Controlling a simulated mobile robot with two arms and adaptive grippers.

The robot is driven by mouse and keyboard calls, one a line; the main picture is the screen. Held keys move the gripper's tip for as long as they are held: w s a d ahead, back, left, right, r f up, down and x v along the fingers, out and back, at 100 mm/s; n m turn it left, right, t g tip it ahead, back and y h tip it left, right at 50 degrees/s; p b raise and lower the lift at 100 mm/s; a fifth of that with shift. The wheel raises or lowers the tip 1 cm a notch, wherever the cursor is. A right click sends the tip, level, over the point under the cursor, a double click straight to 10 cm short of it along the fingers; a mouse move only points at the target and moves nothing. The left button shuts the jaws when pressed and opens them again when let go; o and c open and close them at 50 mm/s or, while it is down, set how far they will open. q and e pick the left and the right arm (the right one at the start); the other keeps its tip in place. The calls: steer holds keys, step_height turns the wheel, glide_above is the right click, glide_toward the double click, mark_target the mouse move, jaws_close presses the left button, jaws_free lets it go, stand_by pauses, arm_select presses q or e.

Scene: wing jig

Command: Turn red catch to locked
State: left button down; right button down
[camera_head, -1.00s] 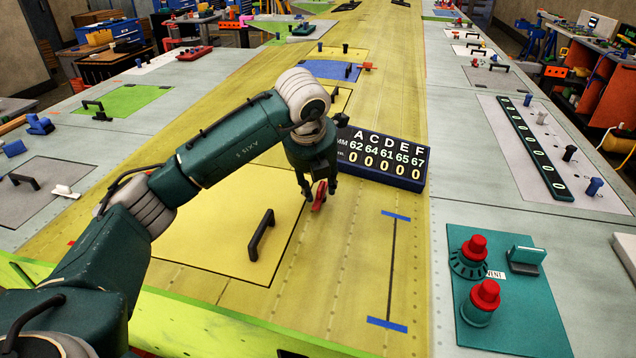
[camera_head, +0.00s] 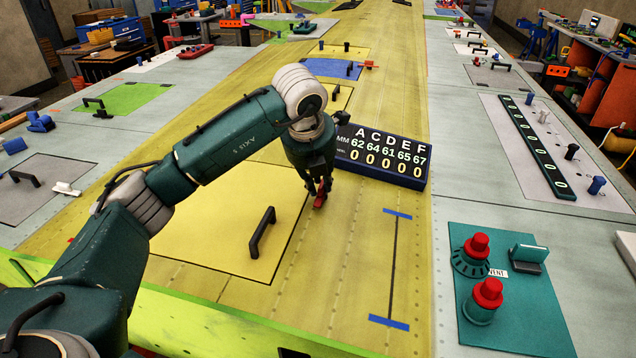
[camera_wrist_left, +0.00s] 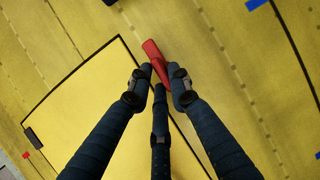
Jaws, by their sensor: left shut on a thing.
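The red catch (camera_head: 320,200) sits on the yellow wing surface at the right edge of the yellow hatch panel (camera_head: 205,225). My left gripper (camera_head: 319,188) points down over it, with its fingers shut on it. In the left wrist view, the red catch (camera_wrist_left: 155,62) lies between the two fingertips (camera_wrist_left: 160,80). Its long end sticks out past them, slanting to the upper left, near the panel's corner. Part of the catch is hidden by the fingers. My right gripper is not in view.
A black handle (camera_head: 262,232) stands up from the hatch panel. A dark number display (camera_head: 382,158) stands close to the right of my gripper. A teal plate with red-topped knobs (camera_head: 510,310) lies at the lower right. The wing around the blue-ended strip (camera_head: 393,260) is clear.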

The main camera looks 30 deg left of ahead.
arm_select(q)
steer(key=shift+w+r+m+b, duration=0.2)
steer(key=shift+m+b, duration=0.1)
steer(key=shift+m, duration=0.1)
steer(key=shift+m+h+b, duration=0.3)
steer(key=shift+m+b, duration=0.05)
steer(key=shift+m, duration=0.05)
steer(key=shift+a+m+h+b, duration=0.15)
steer(key=shift+m+h+b, duration=0.2)
steer(key=shift+m, duration=0.55)
steer(key=shift+w+a+r+m+h+b, duration=0.15)
steer(key=shift+m+h+b, duration=0.2)
steer(key=shift+m, duration=1.05)
steer(key=shift+m+h, duration=0.4)
steer(key=shift+m, duration=0.3)
steer(key=shift+w+a+r+m+g+h+p, duration=0.15)
steer(key=shift+m+g+h+p, duration=0.25)
steer(key=shift+m, duration=0.7)
steer(key=shift+w+d+f+m+g+h+p, duration=0.1)
steer(key=shift+m+g+h+p, duration=0.25)
steer(key=shift+m, duration=0.75)
steer(key=shift+w+m+g+h+p, duration=0.2)
steer(key=shift+m+g+p, duration=0.35)
steer(key=shift+m, duration=0.8)
steer(key=shift+w+m+g+h+p, duration=0.1)
steer(key=shift+m+g+h+p, duration=0.2)
steer(key=shift+m+p, duration=0.75)
steer(key=shift+m+b, duration=0.3)
